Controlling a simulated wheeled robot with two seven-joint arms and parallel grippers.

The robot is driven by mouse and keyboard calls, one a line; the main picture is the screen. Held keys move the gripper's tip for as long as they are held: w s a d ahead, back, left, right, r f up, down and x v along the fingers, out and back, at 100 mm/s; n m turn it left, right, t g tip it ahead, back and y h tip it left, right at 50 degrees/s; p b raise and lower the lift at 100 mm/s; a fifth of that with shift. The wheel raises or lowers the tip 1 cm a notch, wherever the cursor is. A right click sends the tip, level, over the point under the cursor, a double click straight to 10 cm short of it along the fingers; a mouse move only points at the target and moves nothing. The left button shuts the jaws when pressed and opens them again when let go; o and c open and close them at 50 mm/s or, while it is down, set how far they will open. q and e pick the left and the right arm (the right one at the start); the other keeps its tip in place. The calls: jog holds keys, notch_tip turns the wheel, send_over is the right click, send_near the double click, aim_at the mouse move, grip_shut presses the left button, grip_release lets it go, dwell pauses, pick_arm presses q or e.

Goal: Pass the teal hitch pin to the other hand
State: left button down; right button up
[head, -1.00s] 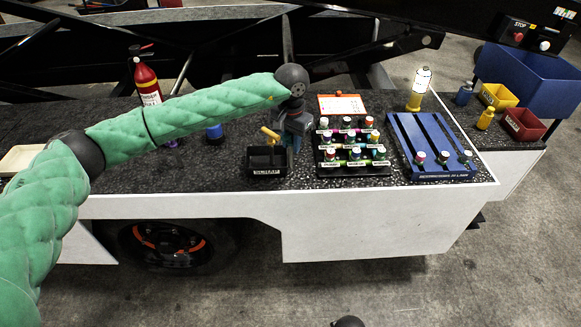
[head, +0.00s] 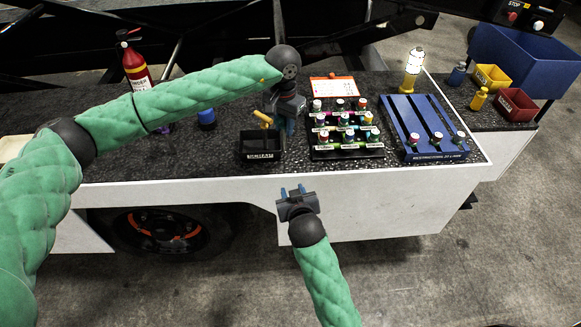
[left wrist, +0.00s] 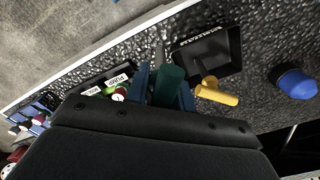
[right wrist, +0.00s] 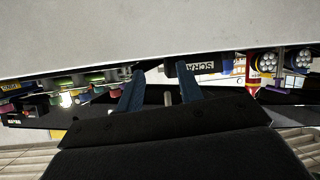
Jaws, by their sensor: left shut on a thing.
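The teal hitch pin (left wrist: 170,85) is between the fingers of my left gripper (head: 288,128), which is shut on it. In the left wrist view its dark teal body shows between the blue fingers, with a thin grey end pointing past them. The pin is hard to make out in the head view. My left gripper is over the bench, between the black scrap bin and the rack of pins. My right gripper (head: 297,190) is open and empty, in front of the bench's white side and below my left gripper. Its two separated fingers also show in the right wrist view (right wrist: 160,82).
The rack (head: 347,153) of several coloured pins and a blue slotted tray (head: 436,155) stand to the right. The blue-capped item (head: 206,118) and fire extinguisher (head: 136,68) are left. Floor in front is open.

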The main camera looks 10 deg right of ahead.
aim_at(283, 138)
notch_tip(283, 138, up, 10)
jog(key=t, duration=0.5)
jog(key=shift+m+y, duration=0.4)
jog(key=shift+w+a+r, duration=0.1)
jog(key=shift+w+a, duration=0.2)
jog(key=shift+w, duration=1.8)
jog(key=shift+w+a+f, duration=0.1)
jog(key=shift+w+a, duration=0.25)
jog(key=shift+w, duration=1.8)
jog(key=shift+w+a+r, duration=0.1)
jog(key=shift+w+a, duration=0.2)
jog(key=shift+w, duration=1.8)
jog(key=shift+c, duration=0.3)
grip_shut()
pick_arm(q)
jog(key=c, duration=1.1)
grip_release()
